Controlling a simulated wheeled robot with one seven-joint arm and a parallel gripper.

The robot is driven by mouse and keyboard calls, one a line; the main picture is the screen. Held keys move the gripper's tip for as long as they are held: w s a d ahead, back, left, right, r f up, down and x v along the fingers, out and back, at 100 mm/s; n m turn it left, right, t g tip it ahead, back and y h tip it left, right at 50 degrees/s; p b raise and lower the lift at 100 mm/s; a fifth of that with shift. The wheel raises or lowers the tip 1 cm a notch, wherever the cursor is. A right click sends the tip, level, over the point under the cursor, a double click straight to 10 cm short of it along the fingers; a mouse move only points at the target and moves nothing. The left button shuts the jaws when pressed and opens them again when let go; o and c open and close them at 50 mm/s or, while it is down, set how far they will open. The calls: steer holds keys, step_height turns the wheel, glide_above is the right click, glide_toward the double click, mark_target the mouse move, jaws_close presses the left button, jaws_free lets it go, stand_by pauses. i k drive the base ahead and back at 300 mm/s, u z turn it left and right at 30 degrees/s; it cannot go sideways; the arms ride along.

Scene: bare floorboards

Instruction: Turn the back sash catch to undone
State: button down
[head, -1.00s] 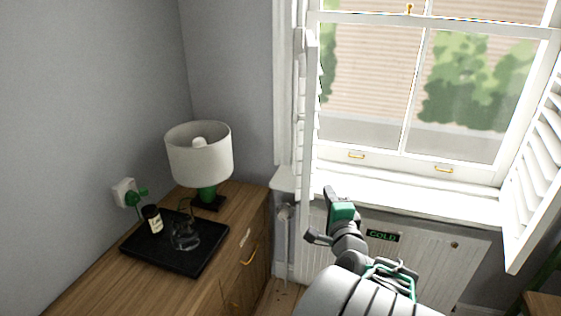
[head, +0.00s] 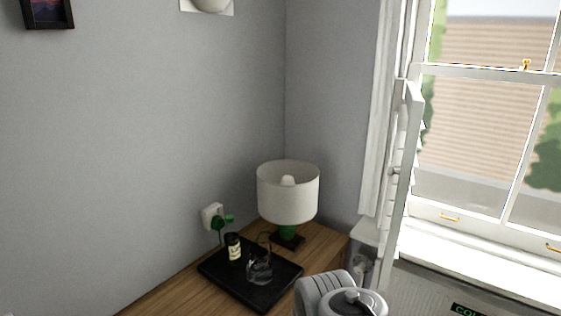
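A small brass sash catch (head: 526,64) stands on the meeting rail of the sash window (head: 480,72), at the upper right of the head view. It is too small to tell which way its lever is turned. Only this one catch shows, as the right part of the window is cut off by the frame edge. My gripper is out of view. Only a grey part of my arm shows at the bottom, well below and left of the catch.
A white louvred shutter (head: 402,180) stands folded out at the window's left. A wooden cabinet (head: 180,291) in the corner bears a lamp (head: 288,194) and a black tray (head: 226,283) with a bottle and a glass jug. Brass sash lifts (head: 450,218) sit on the lower rail.

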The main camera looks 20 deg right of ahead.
mark_target(526, 62)
steer(key=u, duration=0.15)
steer(key=i, duration=0.35)
steer(key=z, duration=1.7)
steer(key=k, duration=0.5)
steer(key=z, duration=1.15)
steer(key=i, duration=0.6)
steer(key=u, duration=0.25)
